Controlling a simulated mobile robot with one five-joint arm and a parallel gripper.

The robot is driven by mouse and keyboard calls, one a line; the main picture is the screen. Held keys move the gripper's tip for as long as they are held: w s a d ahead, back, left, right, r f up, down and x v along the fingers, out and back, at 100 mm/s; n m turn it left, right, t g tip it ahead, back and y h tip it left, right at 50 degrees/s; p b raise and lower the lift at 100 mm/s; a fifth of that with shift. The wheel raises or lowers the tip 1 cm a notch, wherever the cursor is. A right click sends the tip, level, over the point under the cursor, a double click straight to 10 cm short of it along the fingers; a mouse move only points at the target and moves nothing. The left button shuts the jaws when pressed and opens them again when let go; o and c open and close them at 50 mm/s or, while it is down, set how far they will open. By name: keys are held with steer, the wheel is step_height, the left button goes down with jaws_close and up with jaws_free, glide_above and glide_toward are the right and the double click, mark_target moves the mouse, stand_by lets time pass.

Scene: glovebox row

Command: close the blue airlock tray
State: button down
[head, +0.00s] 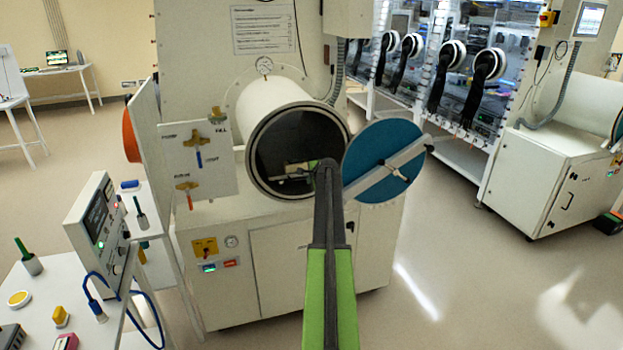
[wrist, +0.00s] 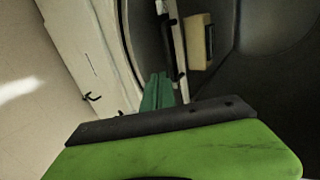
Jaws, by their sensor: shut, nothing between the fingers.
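The airlock is a white cylinder with a round open mouth (head: 262,160) and a dark inside. Its blue round door (head: 375,160) stands swung open to the right, with a grey bar across it. A pale tray (head: 297,168) is partly visible low inside the mouth, largely hidden by my arm; what seems its edge shows in the wrist view (wrist: 181,62). My gripper (head: 325,165) is at the mouth, in front of the tray.
A beige block with a dark face (wrist: 199,42) shows inside the chamber. A valve panel (head: 195,160) stands left of the mouth. A white bench (head: 60,285) with instruments is at the left. The floor (head: 450,270) to the right is clear.

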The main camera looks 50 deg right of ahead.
steer(key=p+v, duration=0.6)
steer(key=v, duration=0.4)
steer(key=shift+s+a, duration=0.15)
steer(key=shift+a, duration=0.15)
steer(key=shift+r, duration=0.1)
